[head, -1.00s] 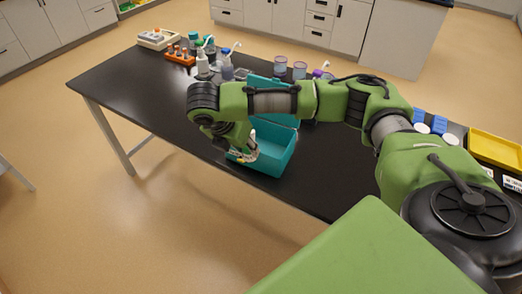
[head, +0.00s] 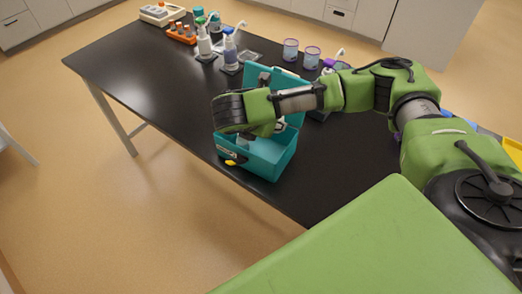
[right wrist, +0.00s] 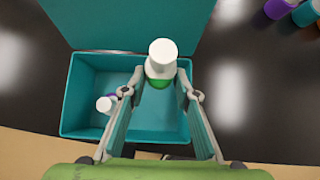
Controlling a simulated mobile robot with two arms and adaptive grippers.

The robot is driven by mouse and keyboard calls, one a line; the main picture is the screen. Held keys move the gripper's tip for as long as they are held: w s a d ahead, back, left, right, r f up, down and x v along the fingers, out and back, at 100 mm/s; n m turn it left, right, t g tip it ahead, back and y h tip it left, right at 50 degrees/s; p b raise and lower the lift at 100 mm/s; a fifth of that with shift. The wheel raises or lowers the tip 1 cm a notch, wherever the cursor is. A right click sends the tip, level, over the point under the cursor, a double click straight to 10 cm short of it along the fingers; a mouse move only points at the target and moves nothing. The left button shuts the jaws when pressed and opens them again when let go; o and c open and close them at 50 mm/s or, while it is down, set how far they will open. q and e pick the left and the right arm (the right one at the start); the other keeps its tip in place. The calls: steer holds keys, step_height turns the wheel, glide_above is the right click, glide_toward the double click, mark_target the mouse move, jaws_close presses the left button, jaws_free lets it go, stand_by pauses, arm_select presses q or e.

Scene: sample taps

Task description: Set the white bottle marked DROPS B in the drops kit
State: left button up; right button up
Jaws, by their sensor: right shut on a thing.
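The drops kit, an open teal box (head: 270,166) with its lid raised at the back, stands near the table's front edge. It also fills much of the right wrist view (right wrist: 66,110). My right gripper (right wrist: 161,82) is shut on a white bottle (right wrist: 162,56) with a green band, over the box's rear part near the lid. Its marking cannot be read. A smaller white item with purple (right wrist: 105,103) is inside the box at the left. In the head view my right arm hides most of the gripper and held bottle. My left gripper is not in view.
Several bottles, including a spray bottle (head: 229,50), and an orange rack (head: 181,34) stand at the table's far left. Clear cups with purple rims (head: 291,50) stand behind the box. The black table (head: 140,85) is bare left of the box.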

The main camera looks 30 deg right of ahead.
steer(key=shift+a+f+b, duration=0.15)
steer(key=shift+f+b, duration=0.15)
steer(key=shift+f, duration=0.2)
steer(key=p, duration=0.1)
glide_above(271, 156)
step_height(271, 156, down, 6)
steer(key=shift+r, duration=0.1)
step_height(271, 156, down, 4)
steer(key=shift+a+r+p, duration=0.1)
steer(key=shift+p, duration=0.3)
steer(key=shift+f, duration=0.35)
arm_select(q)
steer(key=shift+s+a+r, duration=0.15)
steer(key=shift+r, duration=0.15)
arm_select(e)
steer(key=o, duration=1.2)
